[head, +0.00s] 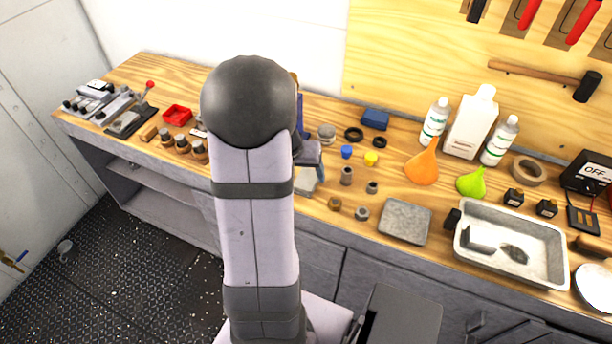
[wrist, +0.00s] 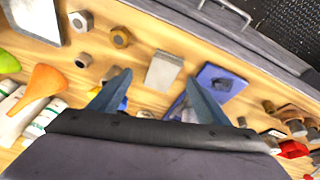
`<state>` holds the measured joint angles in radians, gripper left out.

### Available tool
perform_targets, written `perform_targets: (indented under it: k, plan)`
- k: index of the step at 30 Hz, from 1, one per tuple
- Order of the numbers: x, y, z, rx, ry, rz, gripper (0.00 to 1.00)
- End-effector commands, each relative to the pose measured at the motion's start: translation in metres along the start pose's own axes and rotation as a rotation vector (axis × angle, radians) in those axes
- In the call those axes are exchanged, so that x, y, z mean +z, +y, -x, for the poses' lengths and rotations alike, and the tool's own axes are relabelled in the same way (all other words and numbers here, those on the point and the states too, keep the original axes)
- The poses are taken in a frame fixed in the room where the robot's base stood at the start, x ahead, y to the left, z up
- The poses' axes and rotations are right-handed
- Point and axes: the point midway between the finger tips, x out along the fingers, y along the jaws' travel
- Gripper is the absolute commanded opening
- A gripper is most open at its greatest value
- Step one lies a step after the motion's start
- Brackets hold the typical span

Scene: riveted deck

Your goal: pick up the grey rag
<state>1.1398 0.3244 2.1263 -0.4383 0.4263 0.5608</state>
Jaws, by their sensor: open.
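A pale grey flat piece (wrist: 163,71) lies on the bench beyond the fingertips.
A metal tray (head: 464,255) stands right of the rag. Orange (head: 422,167) and green funnels (head: 471,184) and white bottles (head: 470,125) stand behind it. A blue flat object (wrist: 220,82) is by the right finger.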

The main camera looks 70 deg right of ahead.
Motion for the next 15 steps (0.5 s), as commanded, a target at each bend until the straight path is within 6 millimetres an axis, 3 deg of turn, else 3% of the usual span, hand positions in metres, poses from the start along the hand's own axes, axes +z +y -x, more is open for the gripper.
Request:
perform_targets:
  k: [6,15]
  plan:
    - [-0.0139,-0.0066,0.0004,-0.03,0.055,-0.2,0.7]
    - [-0.0135,-0.0067,-0.0022,-0.031,0.052,-0.256,0.7]
